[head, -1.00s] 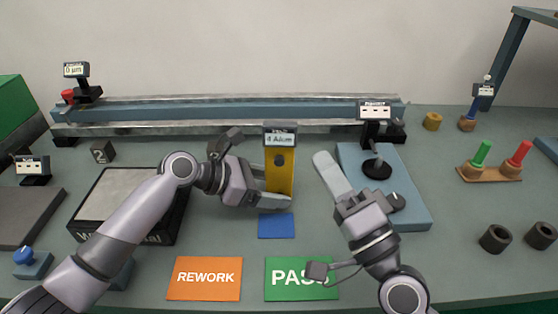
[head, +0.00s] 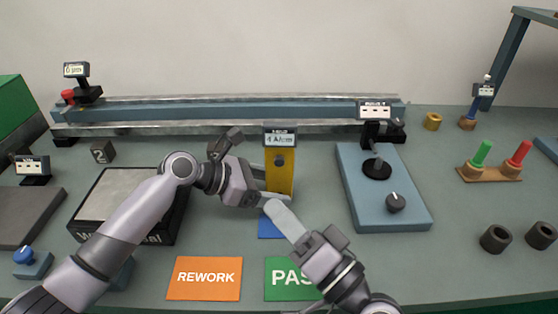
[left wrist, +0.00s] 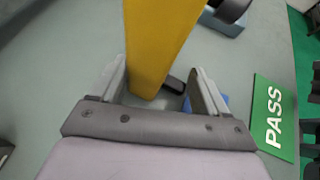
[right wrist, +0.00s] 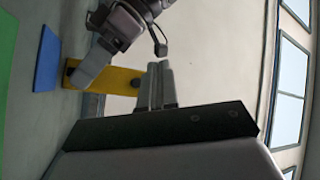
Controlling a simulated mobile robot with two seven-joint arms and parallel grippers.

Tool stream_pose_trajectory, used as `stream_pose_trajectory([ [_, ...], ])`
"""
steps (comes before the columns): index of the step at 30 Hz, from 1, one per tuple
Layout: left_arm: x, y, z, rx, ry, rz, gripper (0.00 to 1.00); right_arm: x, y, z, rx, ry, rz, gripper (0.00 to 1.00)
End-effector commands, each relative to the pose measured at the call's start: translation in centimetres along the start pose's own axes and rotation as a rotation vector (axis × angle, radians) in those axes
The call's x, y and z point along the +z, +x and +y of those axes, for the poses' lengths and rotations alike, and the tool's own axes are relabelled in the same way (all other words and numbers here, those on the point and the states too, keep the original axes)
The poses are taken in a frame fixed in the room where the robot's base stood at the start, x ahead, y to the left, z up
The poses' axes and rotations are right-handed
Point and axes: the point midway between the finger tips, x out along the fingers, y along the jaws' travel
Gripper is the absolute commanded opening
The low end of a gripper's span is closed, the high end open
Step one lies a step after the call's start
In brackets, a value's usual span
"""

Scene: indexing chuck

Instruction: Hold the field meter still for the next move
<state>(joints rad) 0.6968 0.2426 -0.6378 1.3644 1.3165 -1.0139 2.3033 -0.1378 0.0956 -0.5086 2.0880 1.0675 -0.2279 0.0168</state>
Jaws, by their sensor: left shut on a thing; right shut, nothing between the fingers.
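The yellow field meter (head: 280,183) stands upright near the middle of the table, with a dark display head reading "4 A/cm" or similar on top. My left gripper (head: 262,196) is shut on its lower body; the yellow body also shows between the fingers in the left wrist view (left wrist: 158,45). My right gripper (head: 270,207) is shut and empty, its tip just in front of the meter's base and over the blue pad (head: 268,229). I cannot tell whether it touches anything. In the right wrist view the meter (right wrist: 115,80) lies beyond the shut fingers (right wrist: 160,75).
The orange REWORK mat (head: 204,278) and green PASS mat (head: 285,275) lie at the front; my right arm partly covers PASS. A blue base (head: 400,205) with a black knob stands right. A black-framed plate (head: 125,185) is under my left arm. A long rail (head: 230,112) runs behind.

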Motion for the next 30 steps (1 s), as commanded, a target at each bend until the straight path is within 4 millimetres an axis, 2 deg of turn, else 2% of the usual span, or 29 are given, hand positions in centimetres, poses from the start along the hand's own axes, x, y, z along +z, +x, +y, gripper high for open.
stream_pose_trajectory([
  [9,-0.1,0.0,0.0,-0.001,0.0,0.002,0.58,-2.5,3.3,2.2,-0.002,-0.002,0.003,0.0],
  [15,-0.1,0.0,0.0,-0.001,0.0,0.002,0.58,-3.4,4.6,3.3,-0.002,-0.001,-0.001,0.0],
  [30,-0.1,0.0,0.0,-0.001,0.0,0.002,0.58,-3.8,5.1,3.7,0.0,0.001,0.001,0.0],
])
